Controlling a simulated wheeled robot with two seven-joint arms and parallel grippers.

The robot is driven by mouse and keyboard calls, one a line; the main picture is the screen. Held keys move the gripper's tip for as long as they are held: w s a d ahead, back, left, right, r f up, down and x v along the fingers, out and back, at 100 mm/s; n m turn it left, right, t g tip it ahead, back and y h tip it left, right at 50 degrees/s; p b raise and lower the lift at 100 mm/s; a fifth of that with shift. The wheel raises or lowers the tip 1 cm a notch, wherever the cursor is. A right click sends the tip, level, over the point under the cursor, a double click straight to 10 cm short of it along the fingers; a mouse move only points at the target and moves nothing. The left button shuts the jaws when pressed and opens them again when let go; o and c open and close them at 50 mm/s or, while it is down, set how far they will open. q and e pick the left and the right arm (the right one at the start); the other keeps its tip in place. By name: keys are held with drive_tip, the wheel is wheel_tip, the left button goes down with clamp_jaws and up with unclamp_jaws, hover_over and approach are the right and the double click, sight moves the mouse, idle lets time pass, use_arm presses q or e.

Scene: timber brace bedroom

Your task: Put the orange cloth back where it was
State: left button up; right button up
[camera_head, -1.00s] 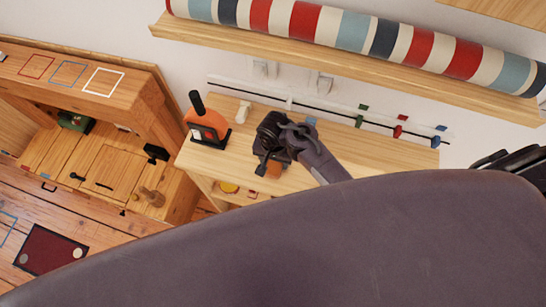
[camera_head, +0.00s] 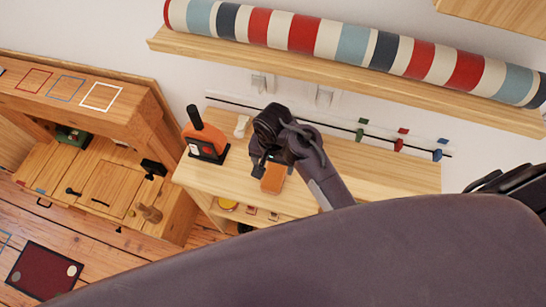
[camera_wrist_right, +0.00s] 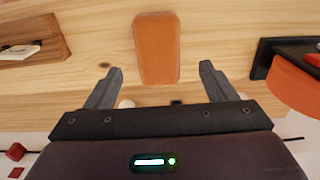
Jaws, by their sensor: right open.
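The orange cloth (camera_head: 273,178) is a small folded rectangle lying flat on the pale wooden tabletop (camera_head: 350,160), near its front edge. It also shows in the right wrist view (camera_wrist_right: 156,48), just beyond the fingertips. My right gripper (camera_wrist_right: 159,80) is open and empty, with its two fingers apart on either side of the cloth's near end. In the head view my right gripper (camera_head: 268,160) hangs over the table beside the cloth and hides part of the top behind it. My left gripper is not in view.
An orange object with a black handle (camera_head: 203,137) stands on the table's left end, near a small white piece (camera_head: 241,126). A wall rail with green, red and blue pegs (camera_head: 398,144) runs behind. A shelf with a striped roll (camera_head: 352,43) is above. The table's right part looks clear.

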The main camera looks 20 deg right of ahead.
sight(273, 174)
drive_tip(key=shift+r+b, duration=0.35)
drive_tip(key=shift+r, duration=1.75)
